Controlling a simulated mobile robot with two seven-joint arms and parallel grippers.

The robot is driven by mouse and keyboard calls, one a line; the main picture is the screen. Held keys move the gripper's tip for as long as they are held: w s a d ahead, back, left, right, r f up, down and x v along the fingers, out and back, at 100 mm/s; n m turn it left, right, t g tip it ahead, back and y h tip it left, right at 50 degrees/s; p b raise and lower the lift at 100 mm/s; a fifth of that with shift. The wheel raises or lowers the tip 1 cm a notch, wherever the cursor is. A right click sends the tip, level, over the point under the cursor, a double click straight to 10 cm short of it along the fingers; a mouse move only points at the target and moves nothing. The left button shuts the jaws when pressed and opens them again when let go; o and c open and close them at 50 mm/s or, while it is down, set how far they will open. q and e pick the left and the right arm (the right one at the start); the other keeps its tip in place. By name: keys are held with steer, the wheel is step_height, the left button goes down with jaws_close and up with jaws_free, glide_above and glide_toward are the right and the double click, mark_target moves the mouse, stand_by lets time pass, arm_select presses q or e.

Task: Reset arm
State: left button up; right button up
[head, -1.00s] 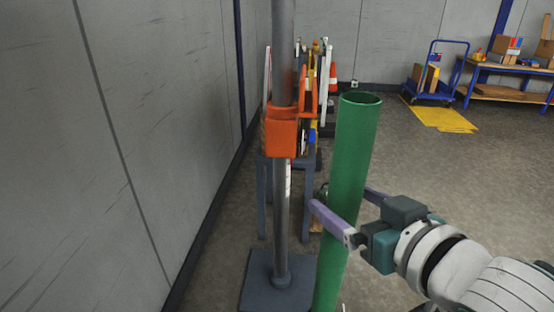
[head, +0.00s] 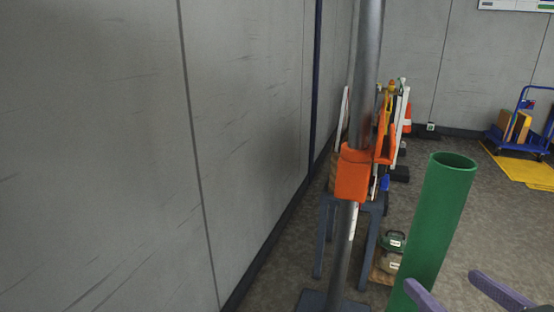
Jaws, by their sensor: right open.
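My right gripper (head: 452,292) is at the bottom right of the head view. Its two purple fingers stand apart with nothing between them. One finger overlaps the lower part of the green tube (head: 437,225) in the picture; I cannot tell whether they touch. The tube is hollow, open at the top and leans a little. The rest of my right arm is out of the frame. My left gripper is not in view.
A grey metal pole (head: 366,75) with an orange bracket (head: 352,175) stands left of the tube. Behind it is a grey table (head: 326,215) with stacked signs. A blue cart (head: 532,135) is at the far right. The grey wall (head: 100,150) fills the left side.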

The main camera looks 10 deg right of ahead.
steer(key=s+a+r+n+g+y+p, duration=0.1)
steer(key=s+a+r+n+g+p, duration=0.15)
steer(key=s+r+g+p, duration=0.45)
steer(key=s+a+r+n+g+y+p, duration=0.1)
steer(key=s+a+r+g+p, duration=0.25)
steer(key=s+r+p, duration=0.4)
step_height(320, 180, up, 35)
steer(key=p, duration=3.6)
steer(key=shift+d+f+p, duration=0.15)
steer(key=shift+f+p, duration=0.05)
steer(key=shift+p, duration=0.15)
steer(key=shift+w+m, duration=0.1)
steer(key=shift+m, duration=0.15)
